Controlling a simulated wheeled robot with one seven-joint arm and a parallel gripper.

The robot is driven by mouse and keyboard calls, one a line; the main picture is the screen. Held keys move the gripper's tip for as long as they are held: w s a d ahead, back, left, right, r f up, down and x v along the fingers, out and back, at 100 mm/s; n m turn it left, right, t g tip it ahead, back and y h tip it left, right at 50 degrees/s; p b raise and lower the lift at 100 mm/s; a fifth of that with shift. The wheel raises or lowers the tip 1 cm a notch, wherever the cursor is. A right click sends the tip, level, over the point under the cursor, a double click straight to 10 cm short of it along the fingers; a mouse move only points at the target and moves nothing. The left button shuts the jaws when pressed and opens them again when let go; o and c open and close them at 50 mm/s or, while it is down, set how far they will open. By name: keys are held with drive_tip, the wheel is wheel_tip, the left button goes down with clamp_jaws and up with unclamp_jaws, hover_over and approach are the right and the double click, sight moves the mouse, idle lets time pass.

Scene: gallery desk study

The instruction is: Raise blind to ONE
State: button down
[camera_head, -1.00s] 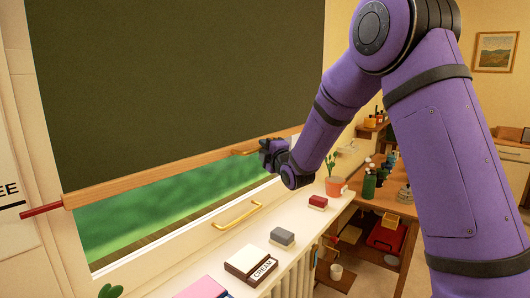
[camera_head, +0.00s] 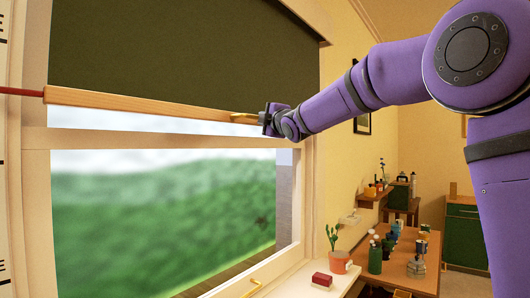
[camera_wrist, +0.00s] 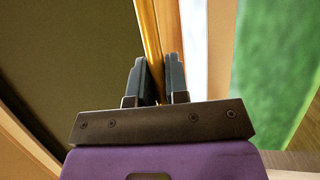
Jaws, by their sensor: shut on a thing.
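The dark green blind (camera_head: 180,50) hangs partly raised over the window. Its wooden bottom bar (camera_head: 140,105) is a little below the upper cross rail's top opening, with bright glass beneath. A red pointer (camera_head: 22,92) sticks out from the bar's left end, between two black lines of the white scale (camera_head: 4,200). Only the ends of the scale's words show. My gripper (camera_head: 268,119) is at the bar's right end, shut on the brass handle (camera_head: 243,118). In the wrist view my gripper (camera_wrist: 158,80) has the brass handle (camera_wrist: 147,35) between its two fingers.
The window frame (camera_head: 160,139) crosses below the bar. A wooden desk (camera_head: 400,275) with bottles is at right.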

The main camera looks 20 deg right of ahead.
wheel_tip(320, 180, up, 9)
drive_tip(key=shift+f, duration=0.15)
idle(0.4)
drive_tip(key=c, duration=1.1)
unclamp_jaws()
drive_tip(key=v, duration=1.1)
drive_tip(key=shift+w, duration=0.1)
